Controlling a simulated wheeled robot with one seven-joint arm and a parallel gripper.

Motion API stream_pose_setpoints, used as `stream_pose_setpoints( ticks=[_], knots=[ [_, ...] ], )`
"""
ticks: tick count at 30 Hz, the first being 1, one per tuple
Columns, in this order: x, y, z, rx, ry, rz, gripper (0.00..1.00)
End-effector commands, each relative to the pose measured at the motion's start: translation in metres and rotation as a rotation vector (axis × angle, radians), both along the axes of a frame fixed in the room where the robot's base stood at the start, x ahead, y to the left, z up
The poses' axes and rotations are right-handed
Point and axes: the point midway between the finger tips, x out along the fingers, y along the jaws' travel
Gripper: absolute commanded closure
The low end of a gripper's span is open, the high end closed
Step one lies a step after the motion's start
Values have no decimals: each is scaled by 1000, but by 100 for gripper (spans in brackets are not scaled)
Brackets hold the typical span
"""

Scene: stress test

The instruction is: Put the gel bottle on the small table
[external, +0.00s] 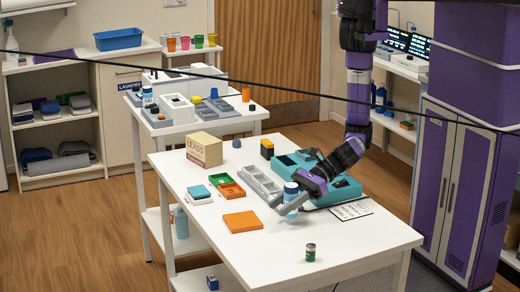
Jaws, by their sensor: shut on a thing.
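My gripper (288,206) reaches down over the near white table (345,240), beside the teal case. It is shut on a small bottle with a blue cap (291,188), which looks like the gel bottle. The fingers hide part of its body, and I cannot tell whether its base touches the tabletop. A second white table (205,129) stands behind, with white boxes and trays on it. I cannot tell from the picture which of the two is the small table.
On the near table are a teal case (345,191), a grey tray (262,184), an orange slab (242,222), a cardboard box (204,150), a green can (310,252) and a printed card (351,210). The front right of the tabletop is clear. A purple cabinet (455,190) stands right.

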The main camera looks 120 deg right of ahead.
Motion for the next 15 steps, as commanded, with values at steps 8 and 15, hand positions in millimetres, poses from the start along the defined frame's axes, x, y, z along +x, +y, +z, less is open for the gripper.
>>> stream_pose_setpoints(
  ticks=[8, 15],
  knots=[
    [0, 0, -20, 2, -1, 1, 100],
    [0, 0, -23, 0, 0, 1, 100]
  ],
)
